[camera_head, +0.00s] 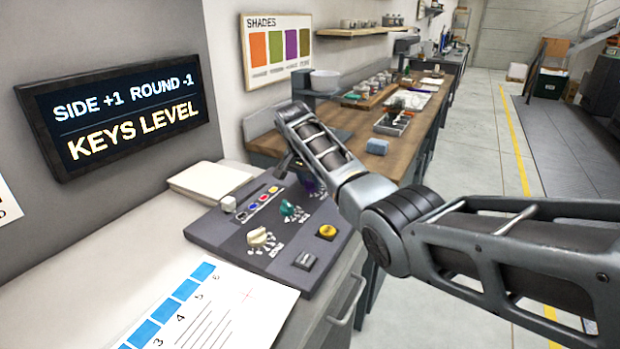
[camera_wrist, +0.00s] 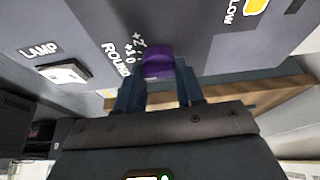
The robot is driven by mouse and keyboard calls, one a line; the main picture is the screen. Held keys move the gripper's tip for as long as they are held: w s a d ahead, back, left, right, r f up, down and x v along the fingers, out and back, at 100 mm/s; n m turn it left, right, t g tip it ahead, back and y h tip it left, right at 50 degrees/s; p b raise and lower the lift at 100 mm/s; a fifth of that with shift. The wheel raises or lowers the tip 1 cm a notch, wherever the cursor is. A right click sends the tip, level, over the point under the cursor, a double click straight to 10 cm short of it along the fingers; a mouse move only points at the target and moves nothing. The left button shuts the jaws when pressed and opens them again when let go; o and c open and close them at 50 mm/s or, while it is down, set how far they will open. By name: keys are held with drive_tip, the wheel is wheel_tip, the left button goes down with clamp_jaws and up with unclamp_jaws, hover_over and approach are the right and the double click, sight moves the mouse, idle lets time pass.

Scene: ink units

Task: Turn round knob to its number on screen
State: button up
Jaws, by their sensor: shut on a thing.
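The purple round knob (camera_wrist: 157,64) sits on the grey panel beside the printed word ROUND in the wrist view. My gripper (camera_wrist: 159,75) is shut on it, with one blue-grey finger on each side. Plus marks and numbers are printed next to the knob; its pointer is not visible. In the head view the purple knob (camera_head: 308,184) is mostly hidden behind my arm. The wall screen (camera_head: 122,113) reads SIDE +1 ROUND -1, and KEYS LEVEL below.
A LAMP switch (camera_wrist: 65,73) is near the gripper. A printed sheet (camera_head: 240,312) lies in front.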

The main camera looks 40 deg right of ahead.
drive_tip(key=n+t+p, duration=0.1)
drive_tip(key=n+p, duration=0.1)
drive_tip(key=n, duration=0.1)
drive_tip(key=shift+s+r+y, duration=0.1)
drive_tip(key=shift+y, duration=0.3)
drive_tip(key=shift+n+t+p, duration=0.3)
drive_tip(key=shift+n+p, duration=0.2)
drive_tip(key=shift+n, duration=0.7)
drive_tip(key=shift+y, duration=0.3)
drive_tip(key=o, duration=1)
drive_tip(key=shift+o, duration=0.2)
drive_tip(key=v, duration=0.7)
drive_tip(key=shift+r+b, duration=0.25)
drive_tip(key=shift+b, duration=0.15)
drive_tip(key=shift+s, duration=0.15)
